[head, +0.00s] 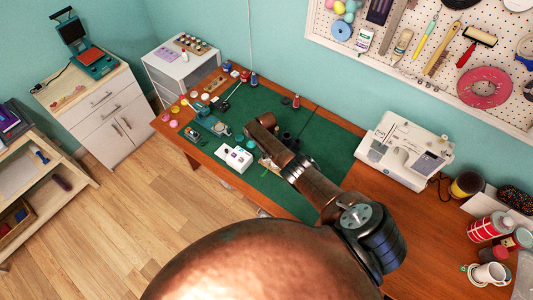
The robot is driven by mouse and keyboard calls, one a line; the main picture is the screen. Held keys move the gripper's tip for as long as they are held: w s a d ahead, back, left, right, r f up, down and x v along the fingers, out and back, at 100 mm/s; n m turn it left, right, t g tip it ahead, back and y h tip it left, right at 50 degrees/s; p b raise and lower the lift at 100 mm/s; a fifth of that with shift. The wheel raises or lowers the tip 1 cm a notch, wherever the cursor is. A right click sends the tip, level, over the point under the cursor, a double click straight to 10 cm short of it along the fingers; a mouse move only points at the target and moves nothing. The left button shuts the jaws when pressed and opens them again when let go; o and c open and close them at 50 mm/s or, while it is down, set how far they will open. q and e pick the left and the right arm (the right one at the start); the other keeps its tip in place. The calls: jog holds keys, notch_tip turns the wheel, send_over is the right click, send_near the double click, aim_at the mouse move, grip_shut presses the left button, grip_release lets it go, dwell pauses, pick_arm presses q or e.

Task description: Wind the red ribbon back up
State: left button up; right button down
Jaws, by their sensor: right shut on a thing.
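My right arm reaches over the green cutting mat (325,150) on the wooden table. My right gripper (287,141) is small and dark at its end, partly covered by the arm. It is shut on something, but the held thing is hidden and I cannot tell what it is. I cannot make out a red ribbon for sure. A small red and dark item (296,101) stands upright on the mat beyond the gripper, apart from it. My left gripper is not in view.
Small pots and tools crowd the table's left end. A white sewing machine (404,150) stands on the right. Red cans (490,227) are at the far right. The mat's back part is mostly clear.

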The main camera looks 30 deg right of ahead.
jog(key=m, duration=0.3)
jog(key=shift+m, duration=0.3)
jog(key=shift+m+p, duration=0.35)
jog(key=shift+m, duration=1.65)
jog(key=c, duration=1.8)
grip_release()
jog(key=shift+r, duration=0.15)
